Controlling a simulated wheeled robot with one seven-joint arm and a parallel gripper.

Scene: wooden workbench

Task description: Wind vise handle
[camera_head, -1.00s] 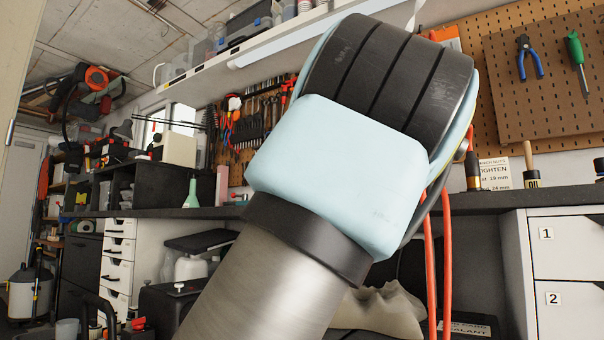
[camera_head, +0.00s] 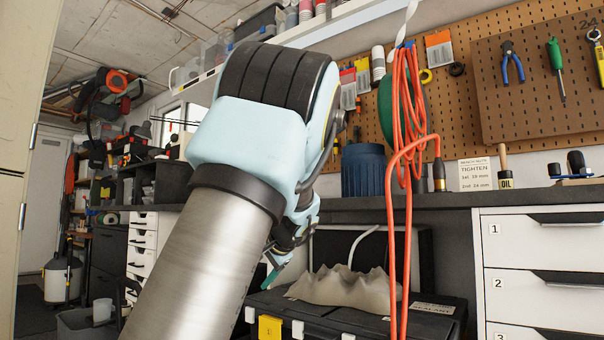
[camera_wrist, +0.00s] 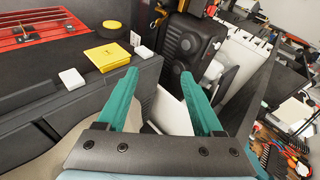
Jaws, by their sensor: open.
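I cannot make out a vise or its handle in either view. My gripper (camera_head: 276,274) shows partly in the head view as green fingertips low behind my arm, above the left end of a black case (camera_head: 352,322). In the wrist view my gripper (camera_wrist: 158,84) has its two green fingers spread apart, with nothing held between them. My arm hides much of the middle left of the head view.
Orange cords (camera_head: 390,240) hang in front of the bench. A crumpled beige cloth (camera_head: 345,288) lies on the black case. White drawers (camera_head: 545,245) stand at right. The wrist view shows a yellow block (camera_wrist: 108,56) and a white block (camera_wrist: 72,78) left of the fingers.

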